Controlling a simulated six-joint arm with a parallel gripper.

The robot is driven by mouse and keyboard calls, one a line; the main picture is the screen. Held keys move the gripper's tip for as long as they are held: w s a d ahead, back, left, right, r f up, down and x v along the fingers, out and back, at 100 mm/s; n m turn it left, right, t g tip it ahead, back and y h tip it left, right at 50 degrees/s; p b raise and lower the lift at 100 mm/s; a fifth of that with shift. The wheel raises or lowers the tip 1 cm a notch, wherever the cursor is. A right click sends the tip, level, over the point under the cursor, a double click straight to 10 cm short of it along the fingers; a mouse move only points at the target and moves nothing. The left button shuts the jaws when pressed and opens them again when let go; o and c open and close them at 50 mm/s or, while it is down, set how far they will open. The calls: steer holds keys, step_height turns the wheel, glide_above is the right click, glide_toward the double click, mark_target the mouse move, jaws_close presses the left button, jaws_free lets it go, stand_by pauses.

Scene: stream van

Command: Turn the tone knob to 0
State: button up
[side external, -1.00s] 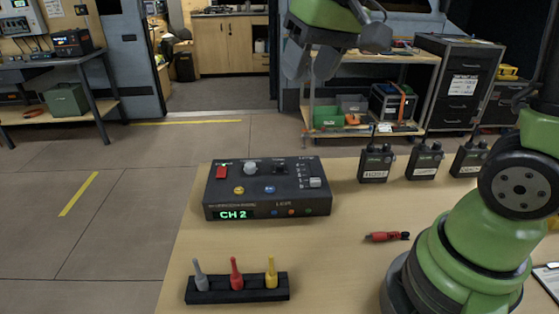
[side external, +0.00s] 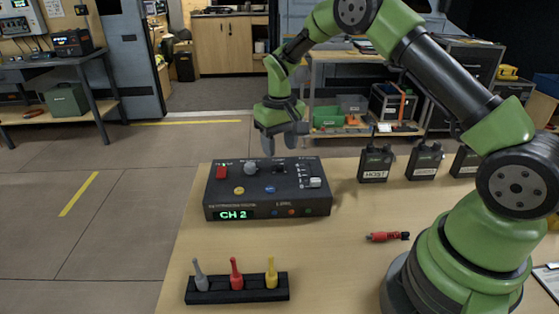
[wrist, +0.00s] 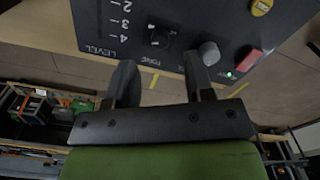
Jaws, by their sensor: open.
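A black control box (side external: 222,193) stands on the table, its display reading CH 2. A black knob (side external: 280,168) and a light grey knob (side external: 250,168) sit along its back edge. In the wrist view, the black knob (wrist: 160,38) is beside the 2-3-4 markings, and the grey knob (wrist: 209,52) is near the right finger. Small lettering lies by the knobs, too unclear for me to read surely; the pointer setting is also unclear. My gripper (side external: 280,148) is open and empty, pointing down above and behind the box. It also shows in the wrist view (wrist: 160,68).
The box also carries a red switch (side external: 221,173), yellow button (side external: 239,190), blue button (side external: 270,189) and grey slider (side external: 316,182). Radios (side external: 375,164) stand to the right. A red connector (side external: 386,236) and a plug rack (side external: 237,295) lie in front.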

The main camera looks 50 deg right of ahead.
mark_target(279, 164)
steer(key=shift+f, duration=2.4)
steer(key=shift+c, duration=0.4)
jaws_close()
steer(key=shift+n, duration=0.4)
steer(key=n, duration=1.3)
steer(key=shift+r, duration=0.1)
